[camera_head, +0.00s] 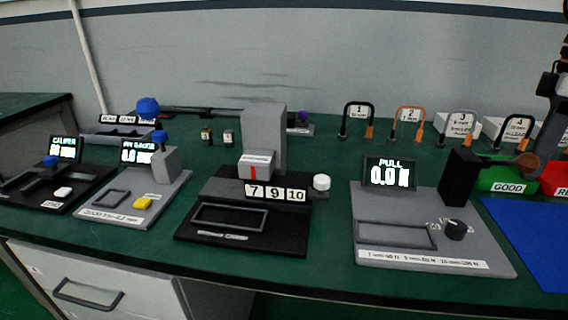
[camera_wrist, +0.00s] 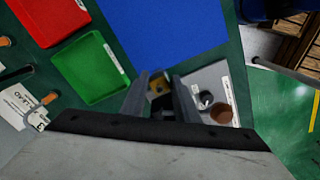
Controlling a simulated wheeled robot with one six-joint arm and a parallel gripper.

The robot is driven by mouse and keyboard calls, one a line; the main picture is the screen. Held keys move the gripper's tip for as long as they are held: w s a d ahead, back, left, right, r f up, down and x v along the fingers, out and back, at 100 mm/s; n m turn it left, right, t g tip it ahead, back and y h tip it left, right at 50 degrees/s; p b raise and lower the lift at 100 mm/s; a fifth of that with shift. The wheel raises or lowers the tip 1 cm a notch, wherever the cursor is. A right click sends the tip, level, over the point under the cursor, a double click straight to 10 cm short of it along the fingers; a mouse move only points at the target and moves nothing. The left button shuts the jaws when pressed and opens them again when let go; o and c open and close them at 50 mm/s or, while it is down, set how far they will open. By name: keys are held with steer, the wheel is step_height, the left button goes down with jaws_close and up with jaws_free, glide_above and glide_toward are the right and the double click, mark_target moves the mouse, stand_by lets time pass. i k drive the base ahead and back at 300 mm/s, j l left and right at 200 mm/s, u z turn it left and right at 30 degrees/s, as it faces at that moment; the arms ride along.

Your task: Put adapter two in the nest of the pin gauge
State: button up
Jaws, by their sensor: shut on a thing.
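My gripper (camera_wrist: 160,84) shows in the wrist view, its two grey fingers shut on a small brass-coloured block (camera_wrist: 159,90). I cannot read a number on the held block, so I cannot tell whether it is adapter two. The pin gauge (camera_head: 172,192) stands on the left of the bench in the head view. It has a lit display (camera_head: 141,152), a blue-topped head and a yellow button. Its nest (camera_head: 110,190), a grey rectangular frame on the front left of the base, looks empty. My gripper is far from it, over the right part of the bench.
The caliper station (camera_head: 39,199) is left of the pin gauge. The black-based press (camera_head: 259,235) and pull tester (camera_head: 436,252) are to its right. Two small numbered blocks (camera_head: 228,138) stand behind. Green (camera_wrist: 92,68) and red (camera_wrist: 50,18) trays and a blue mat (camera_wrist: 165,35) are near my gripper.

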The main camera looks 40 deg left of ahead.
mark_target(112, 199)
steer(key=k+l+u, duration=0.2)
steer(key=k+l, duration=0.15)
steer(key=l, duration=0.2)
steer(key=u, duration=1.7)
steer(key=i+j, duration=0.55)
steer(key=i, duration=0.3)
